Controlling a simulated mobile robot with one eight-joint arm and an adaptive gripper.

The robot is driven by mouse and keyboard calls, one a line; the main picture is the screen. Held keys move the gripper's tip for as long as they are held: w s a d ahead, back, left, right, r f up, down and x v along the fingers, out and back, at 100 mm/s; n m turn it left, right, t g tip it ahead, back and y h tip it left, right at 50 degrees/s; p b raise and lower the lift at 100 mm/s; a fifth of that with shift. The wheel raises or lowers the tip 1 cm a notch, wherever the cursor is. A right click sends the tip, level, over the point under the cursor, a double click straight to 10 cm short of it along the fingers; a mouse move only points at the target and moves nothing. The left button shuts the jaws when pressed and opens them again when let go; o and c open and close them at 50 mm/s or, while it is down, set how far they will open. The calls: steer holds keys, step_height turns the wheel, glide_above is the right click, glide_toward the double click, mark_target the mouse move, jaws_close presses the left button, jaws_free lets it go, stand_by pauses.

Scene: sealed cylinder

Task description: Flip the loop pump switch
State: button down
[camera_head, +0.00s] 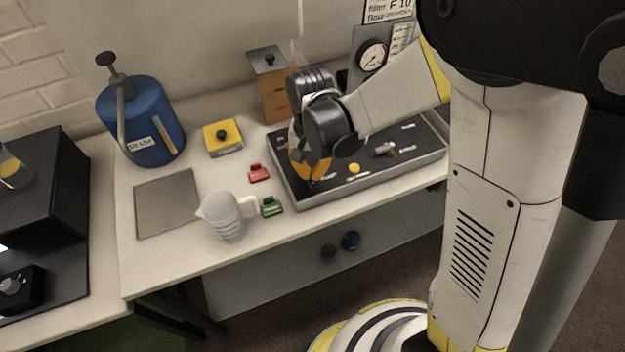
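A dark control panel (345,196) in a grey metal frame lies on the bench. My gripper (312,172) points down over the panel's left part, with its orange-tipped fingers close to the surface. I cannot tell whether it touches the panel or whether the fingers are open. A small metallic switch-like part (386,149) stands on the panel right of my gripper, and a yellow round knob (354,168) is nearer the front edge. The panel labels are too small to read, so I cannot tell which control is the loop pump switch. My gripper and wrist hide the panel's left and back-left parts.
A blue tank (150,118), a yellow box (222,140) with a black knob, a measuring jug (226,217), and red (258,173) and green (271,206) clips stand left of the panel. A wooden box (270,90) and gauge (372,56) are behind. A grey plate (167,203) is bare.

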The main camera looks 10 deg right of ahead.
steer(key=shift+f+b, duration=0.35)
steer(key=shift+f, duration=0.1)
steer(key=shift+r+p, duration=2.5)
steer(key=shift+r, duration=1.1)
steer(key=s+d+r+n+t+b, duration=0.2)
steer(key=s+d+r+t+b, duration=0.5)
steer(key=s+d, duration=0.4)
steer(key=shift+d+n+b, duration=0.4)
steer(key=shift+d+b, duration=0.45)
steer(key=shift+d, duration=0.4)
steer(key=shift+w+r, duration=0.1)
